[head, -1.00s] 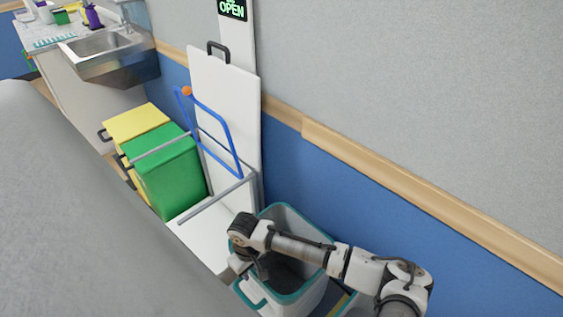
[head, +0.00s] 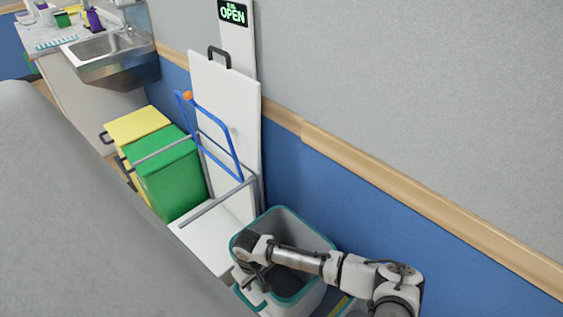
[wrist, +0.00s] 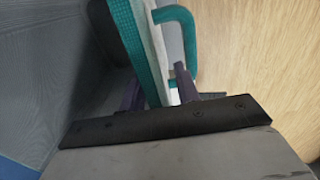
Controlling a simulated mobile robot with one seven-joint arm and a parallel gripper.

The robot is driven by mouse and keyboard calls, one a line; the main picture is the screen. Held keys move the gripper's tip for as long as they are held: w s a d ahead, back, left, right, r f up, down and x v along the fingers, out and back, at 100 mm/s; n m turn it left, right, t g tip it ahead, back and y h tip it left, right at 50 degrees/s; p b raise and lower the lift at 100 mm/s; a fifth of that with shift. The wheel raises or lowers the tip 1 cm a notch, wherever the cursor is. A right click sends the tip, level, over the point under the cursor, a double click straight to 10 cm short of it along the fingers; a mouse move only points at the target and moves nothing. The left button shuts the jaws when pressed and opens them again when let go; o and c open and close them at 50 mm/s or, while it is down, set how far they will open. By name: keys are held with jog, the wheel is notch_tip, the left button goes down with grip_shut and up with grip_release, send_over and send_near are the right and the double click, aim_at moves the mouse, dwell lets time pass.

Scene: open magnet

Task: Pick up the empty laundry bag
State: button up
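The laundry bag (head: 316,287) is a pale, open-topped container with a teal rim and teal handle, standing by the blue wall in the head view. Its visible inside is grey and looks empty; my arm crosses over its opening and hides part of it. My gripper (head: 257,279) is at the bag's near left rim. In the wrist view, the bag's teal-edged wall (wrist: 136,40) passes between the two dark fingers of my gripper (wrist: 160,78). The fingers stand apart, with a visible gap beside the wall. The teal handle lies near the right finger.
The blue wall (head: 400,235) closes off the right side.

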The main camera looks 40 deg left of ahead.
jog(key=shift+f, duration=0.1)
dwell(0.3)
grip_shut()
dwell(1.3)
